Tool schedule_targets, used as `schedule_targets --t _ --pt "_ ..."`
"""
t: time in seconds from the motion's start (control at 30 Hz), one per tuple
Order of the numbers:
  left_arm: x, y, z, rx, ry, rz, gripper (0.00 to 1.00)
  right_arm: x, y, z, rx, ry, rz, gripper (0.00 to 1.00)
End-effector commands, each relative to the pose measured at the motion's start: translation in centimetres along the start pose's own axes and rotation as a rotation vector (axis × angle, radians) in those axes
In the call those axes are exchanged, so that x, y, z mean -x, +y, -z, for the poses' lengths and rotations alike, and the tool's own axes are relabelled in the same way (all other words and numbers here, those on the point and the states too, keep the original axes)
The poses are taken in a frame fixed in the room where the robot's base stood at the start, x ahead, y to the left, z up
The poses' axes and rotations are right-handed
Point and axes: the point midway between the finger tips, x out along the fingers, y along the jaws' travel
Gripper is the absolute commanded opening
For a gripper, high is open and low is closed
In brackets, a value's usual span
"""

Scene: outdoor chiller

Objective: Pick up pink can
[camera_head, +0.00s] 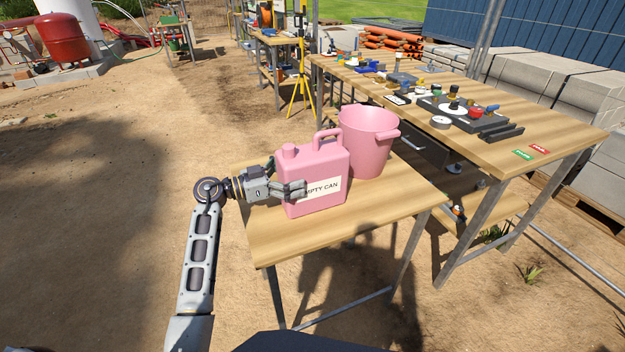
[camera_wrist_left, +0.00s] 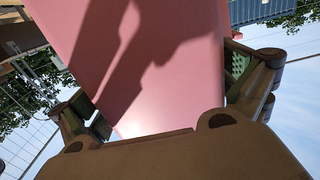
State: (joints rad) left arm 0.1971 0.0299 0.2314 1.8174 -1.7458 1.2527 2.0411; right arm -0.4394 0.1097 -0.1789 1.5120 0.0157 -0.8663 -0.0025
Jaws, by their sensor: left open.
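The pink can (camera_head: 325,167), a jerrycan with a top handle and an "EMPTY CAN" label, stands upright on a small wooden table (camera_head: 375,205). My left gripper (camera_head: 288,177) is at its left side, with one finger across the front face and part of the other showing behind. In the left wrist view the can's pink wall (camera_wrist_left: 150,60) fills the middle, between the two spread fingers of the gripper (camera_wrist_left: 168,95). The jaws are open; whether either pad touches the can, I cannot tell. My right gripper is not in view.
A pink bucket (camera_head: 366,145) stands on the same table, just behind and right of the can. A longer workbench (camera_head: 520,150) with valves and fittings is to the right. A yellow tripod (camera_head: 301,90) stands behind. Open dirt ground lies to the left.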

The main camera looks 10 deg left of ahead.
Motion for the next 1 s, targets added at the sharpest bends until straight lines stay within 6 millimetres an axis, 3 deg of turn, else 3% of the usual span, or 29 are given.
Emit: schedule_targets --t 0.17,0.63,0.93,1.0 --pt "-0.83 0.00 -0.02 0.001 0.000 0.000 1.00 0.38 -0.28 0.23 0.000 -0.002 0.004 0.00" --pt "-0.85 -0.01 -0.01 0.000 -0.001 0.000 0.99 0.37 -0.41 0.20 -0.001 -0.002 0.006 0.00" --pt "-0.85 0.00 -0.02 0.000 -0.001 0.000 0.60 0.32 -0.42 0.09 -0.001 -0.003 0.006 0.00" --pt "-0.85 0.00 0.06 -0.001 0.000 0.000 0.58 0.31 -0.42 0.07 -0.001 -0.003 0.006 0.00"
